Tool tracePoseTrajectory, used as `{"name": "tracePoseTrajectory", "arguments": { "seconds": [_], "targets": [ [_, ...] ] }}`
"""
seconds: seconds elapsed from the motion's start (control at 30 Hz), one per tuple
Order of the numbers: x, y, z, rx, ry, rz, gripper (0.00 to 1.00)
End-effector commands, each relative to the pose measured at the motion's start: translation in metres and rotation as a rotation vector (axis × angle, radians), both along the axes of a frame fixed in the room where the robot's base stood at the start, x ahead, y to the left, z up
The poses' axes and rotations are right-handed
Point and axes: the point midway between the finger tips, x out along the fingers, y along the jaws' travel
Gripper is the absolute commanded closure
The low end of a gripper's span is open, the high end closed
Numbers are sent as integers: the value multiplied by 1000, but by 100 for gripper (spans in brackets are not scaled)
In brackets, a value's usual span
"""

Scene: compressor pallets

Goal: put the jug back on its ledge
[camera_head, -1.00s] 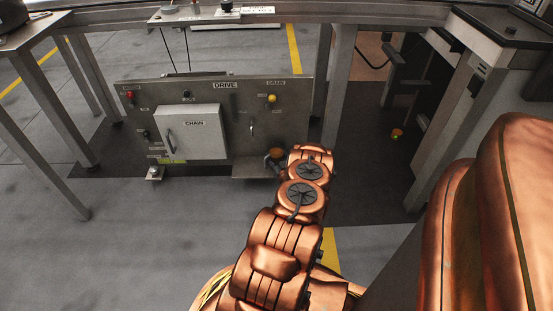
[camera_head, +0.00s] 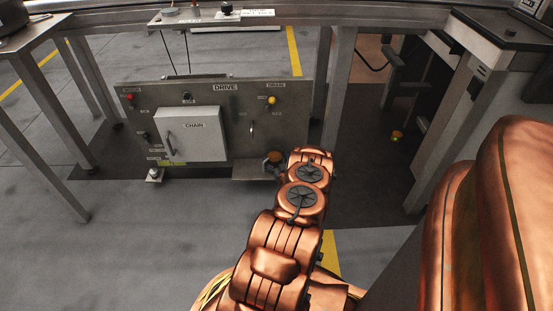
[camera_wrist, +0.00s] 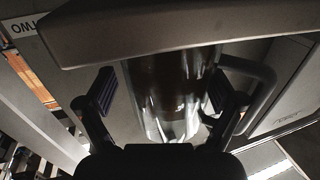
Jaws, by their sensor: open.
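The jug (camera_wrist: 165,95) is a clear cylinder with dark contents and shows in the wrist view between the two fingers of my gripper (camera_wrist: 162,94). The fingers are open, with one pad on each side of the jug; I cannot tell whether either touches it. In the head view the jug's brown-orange top (camera_head: 273,156) shows at the end of my arm, over the grey ledge (camera_head: 248,173) at the lower right of the DRIVE panel. My arm hides most of the jug there. I cannot tell whether its base rests on the ledge.
The DRIVE panel (camera_head: 240,135) carries a white CHAIN box (camera_head: 191,133) and several knobs. Metal frame legs stand left (camera_head: 42,115) and right (camera_head: 338,90). A small amber object (camera_head: 397,135) is on the dark floor at the right. The grey floor at the left is clear.

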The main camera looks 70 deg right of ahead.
Motion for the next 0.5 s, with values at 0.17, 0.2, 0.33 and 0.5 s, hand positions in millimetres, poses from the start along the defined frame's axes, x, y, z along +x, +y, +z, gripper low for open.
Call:
{"name": "tracePoseTrajectory", "arguments": {
  "seconds": [0.17, 0.2, 0.33, 0.5],
  "targets": [
    [-12, 14, 3, 3, 0, -2, 7],
    [-17, 20, 3, 4, 0, -3, 7],
    [-34, 39, 4, 4, 0, -4, 7],
    [-54, 65, 2, 7, 1, -3, 7]
  ]
}}
